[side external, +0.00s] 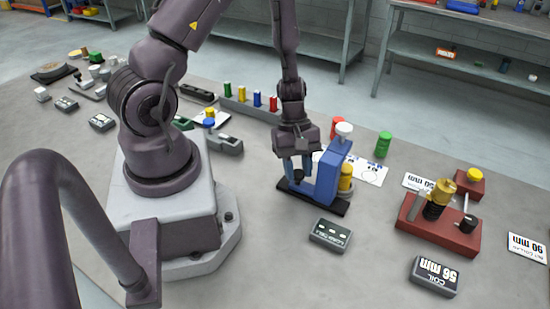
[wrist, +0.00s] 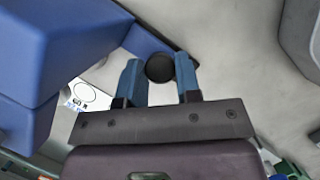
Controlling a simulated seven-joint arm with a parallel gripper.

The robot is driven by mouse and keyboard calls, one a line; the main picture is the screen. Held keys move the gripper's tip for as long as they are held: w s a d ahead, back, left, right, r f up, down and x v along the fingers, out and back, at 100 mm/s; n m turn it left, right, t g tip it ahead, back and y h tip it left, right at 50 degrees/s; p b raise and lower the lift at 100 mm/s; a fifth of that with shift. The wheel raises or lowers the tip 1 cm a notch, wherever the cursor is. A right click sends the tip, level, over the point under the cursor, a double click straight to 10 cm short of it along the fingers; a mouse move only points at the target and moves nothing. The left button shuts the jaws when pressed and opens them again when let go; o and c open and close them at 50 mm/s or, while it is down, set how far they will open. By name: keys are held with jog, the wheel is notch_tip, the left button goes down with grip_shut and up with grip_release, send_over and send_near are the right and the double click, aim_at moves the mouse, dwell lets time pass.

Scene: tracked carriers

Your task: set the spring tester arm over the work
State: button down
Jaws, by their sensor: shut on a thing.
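The spring tester is a blue upright frame (side external: 329,172) on a black base plate (side external: 318,198), with a white knob (side external: 344,129) on top. A yellow cylinder (side external: 346,178) stands at its right, partly hidden by the frame. My gripper (side external: 297,178) points down at the left of the frame, low over the base. In the wrist view the blue frame (wrist: 65,45) fills the left side. My gripper's blue fingers (wrist: 160,82) are closed around a round black knob (wrist: 160,67). How the knob joins the tester is hidden.
A grey load cell box (side external: 330,235) lies in front of the tester. A red fixture (side external: 440,230) with a brass-coloured cylinder, a 56 mm coil box (side external: 434,276) and a 90 mm card (side external: 527,248) lie to the right. Red (side external: 337,128) and green (side external: 383,145) cylinders stand behind.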

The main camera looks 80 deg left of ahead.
jog(key=shift+w+d, duration=0.9)
jog(key=shift+w, duration=0.1)
jog(key=c, duration=0.8)
grip_release()
jog(key=shift+a+r, duration=0.1)
jog(key=shift+r, duration=0.05)
jog(key=v, duration=1.2)
jog(key=shift+a+r, duration=0.1)
jog(key=shift+r, duration=0.2)
